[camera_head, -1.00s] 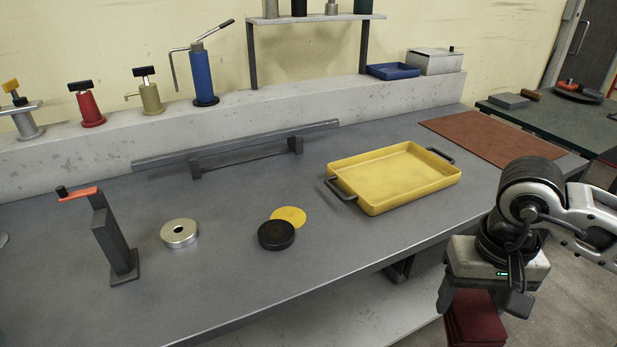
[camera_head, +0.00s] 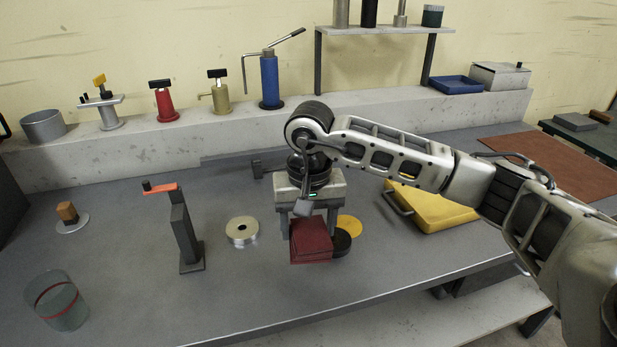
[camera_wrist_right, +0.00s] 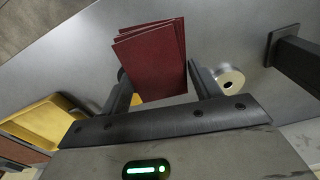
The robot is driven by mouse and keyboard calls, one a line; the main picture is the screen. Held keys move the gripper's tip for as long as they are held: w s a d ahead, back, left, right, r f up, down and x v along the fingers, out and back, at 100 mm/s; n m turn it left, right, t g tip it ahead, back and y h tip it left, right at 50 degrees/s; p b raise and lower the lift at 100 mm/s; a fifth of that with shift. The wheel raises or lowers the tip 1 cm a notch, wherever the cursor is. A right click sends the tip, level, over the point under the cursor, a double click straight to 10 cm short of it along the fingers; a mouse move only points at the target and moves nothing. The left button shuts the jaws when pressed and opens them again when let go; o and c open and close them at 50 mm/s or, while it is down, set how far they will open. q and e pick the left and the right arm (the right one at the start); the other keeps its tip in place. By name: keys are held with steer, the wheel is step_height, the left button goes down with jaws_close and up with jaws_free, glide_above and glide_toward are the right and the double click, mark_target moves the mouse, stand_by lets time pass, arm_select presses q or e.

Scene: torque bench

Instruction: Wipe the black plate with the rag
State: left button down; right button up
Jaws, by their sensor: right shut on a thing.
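The rag (camera_head: 311,243) is a dark red folded cloth in several layers. My right gripper (camera_head: 308,220) is shut on it, with the rag hanging between and below the fingers. The rag also shows between the fingers in the wrist view (camera_wrist_right: 152,62). The black plate (camera_head: 343,243) is a small round black disc on the grey bench. In the head view the rag covers its left part, and I cannot tell whether they touch. My left gripper is not in view.
A yellow disc (camera_head: 349,226) lies behind the black plate. A silver ring (camera_head: 242,231) and a dark post with an orange handle (camera_head: 186,228) stand to the left. A yellow tray (camera_head: 440,209) is at the right, partly behind my arm.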

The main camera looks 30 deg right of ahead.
steer(key=w+d+r+m+p, duration=0.2)
steer(key=w+d+m+p, duration=0.15)
steer(key=d, duration=0.25)
steer(key=b, duration=0.4)
glide_above(334, 242)
steer(key=w, duration=0.2)
steer(key=shift+m, duration=0.45)
steer(key=f, duration=0.4)
steer(key=shift+a+f, duration=0.2)
steer(key=shift+a, duration=0.15)
steer(key=shift+f+b, duration=0.3)
steer(key=shift+f, duration=0.35)
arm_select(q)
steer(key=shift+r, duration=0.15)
arm_select(e)
steer(key=shift+f, duration=0.1)
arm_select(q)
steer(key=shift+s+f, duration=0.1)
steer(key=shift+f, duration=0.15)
arm_select(e)
steer(key=shift+f, duration=0.1)
arm_select(q)
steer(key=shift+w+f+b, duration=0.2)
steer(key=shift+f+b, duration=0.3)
steer(key=shift+b, duration=0.45)
arm_select(e)
steer(key=shift+f, duration=0.95)
steer(key=shift+d, duration=0.1)
